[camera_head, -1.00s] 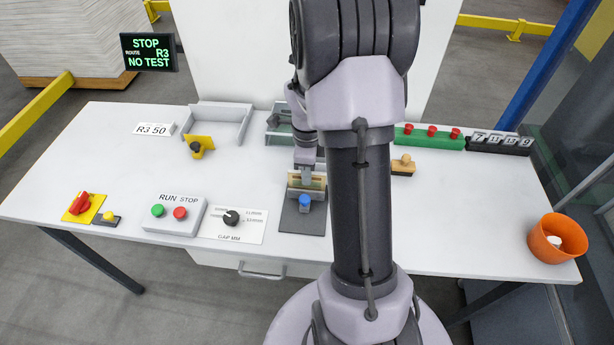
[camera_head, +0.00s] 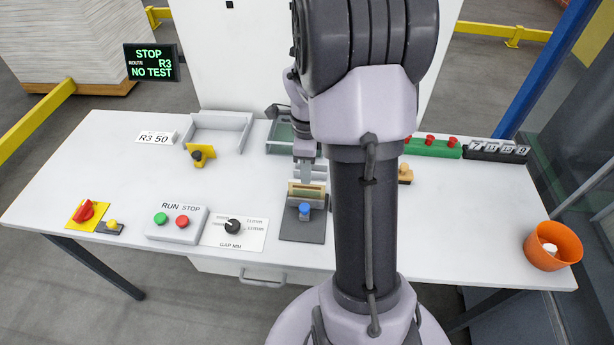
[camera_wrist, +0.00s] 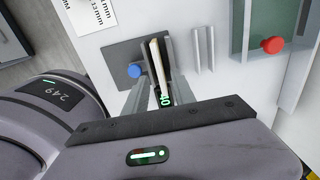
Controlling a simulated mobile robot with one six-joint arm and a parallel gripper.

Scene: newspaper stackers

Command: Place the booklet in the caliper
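The caliper is a dark plate (camera_head: 302,230) with a blue knob (camera_head: 304,209) and an upright jaw part behind it. A thin tan and cream booklet (camera_head: 307,190) stands on edge at the jaws. In the wrist view the booklet (camera_wrist: 160,62) shows edge-on beside the blue knob (camera_wrist: 134,70). My gripper (camera_head: 305,178) is just above and behind the booklet. In the wrist view its grey fingers (camera_wrist: 159,70) are spread on both sides of the booklet, with gaps showing. Small green digits (camera_wrist: 166,100) show near its lower end. How deep the booklet sits is unclear.
An orange bin (camera_head: 552,246) is right. A green tray (camera_wrist: 262,38) with a red knob sits beside the caliper.

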